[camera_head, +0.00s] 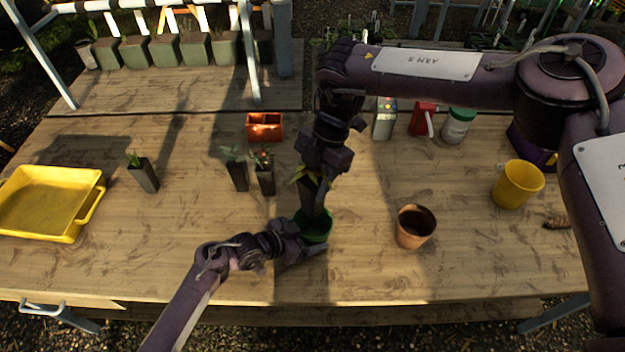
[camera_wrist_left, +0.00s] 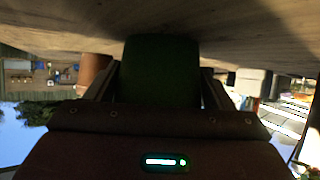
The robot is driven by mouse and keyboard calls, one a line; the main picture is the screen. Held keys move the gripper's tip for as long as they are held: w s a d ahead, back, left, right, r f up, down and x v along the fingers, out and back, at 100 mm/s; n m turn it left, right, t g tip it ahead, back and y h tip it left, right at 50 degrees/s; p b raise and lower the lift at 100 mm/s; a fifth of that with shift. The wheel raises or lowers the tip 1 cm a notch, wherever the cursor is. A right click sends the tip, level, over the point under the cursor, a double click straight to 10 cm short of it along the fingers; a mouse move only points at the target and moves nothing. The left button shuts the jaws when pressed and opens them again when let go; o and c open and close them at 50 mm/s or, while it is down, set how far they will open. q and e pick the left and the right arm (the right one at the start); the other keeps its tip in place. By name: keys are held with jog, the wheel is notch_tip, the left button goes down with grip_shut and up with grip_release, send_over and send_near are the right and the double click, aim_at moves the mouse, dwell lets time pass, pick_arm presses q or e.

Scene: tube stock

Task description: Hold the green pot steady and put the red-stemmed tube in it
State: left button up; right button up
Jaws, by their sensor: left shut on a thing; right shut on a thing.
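The green pot (camera_head: 316,229) stands on the bench, and my left gripper (camera_head: 312,244) is shut on it from the front. In the left wrist view the pot (camera_wrist_left: 160,72) fills the space between the two fingers. My right gripper (camera_head: 315,182) points down right above the pot, shut on a dark plant tube (camera_head: 314,203). The tube's lower end is at or inside the pot's mouth; I cannot tell how deep. Yellow-green leaves stick out around the right fingers. The stem is hidden, so its colour does not show.
Two plant tubes (camera_head: 236,170) (camera_head: 265,175) stand left of my right gripper, another tube (camera_head: 145,175) farther left. A terracotta pot (camera_head: 414,228) stands right of the green pot. A yellow tray (camera_head: 88,207), orange planter (camera_head: 265,127) and yellow pot (camera_head: 515,187) stand apart. The front left bench is clear.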

jog(key=shift+f, duration=0.1)
jog(key=shift+f, duration=6.5)
jog(key=o, duration=1.1)
jog(key=shift+f, duration=0.1)
jog(key=shift+o, duration=0.2)
jog(key=shift+w, duration=0.1)
pick_arm(q)
jog(key=shift+c, duration=0.2)
pick_arm(e)
send_near(313, 215)
jog(key=w+f, duration=0.3)
jog(key=shift+w+d+f, duration=0.15)
jog(key=shift+w+d, duration=0.05)
jog(key=shift+d, duration=0.1)
pick_arm(q)
jog(key=o, duration=0.8)
jog(key=shift+o, duration=0.2)
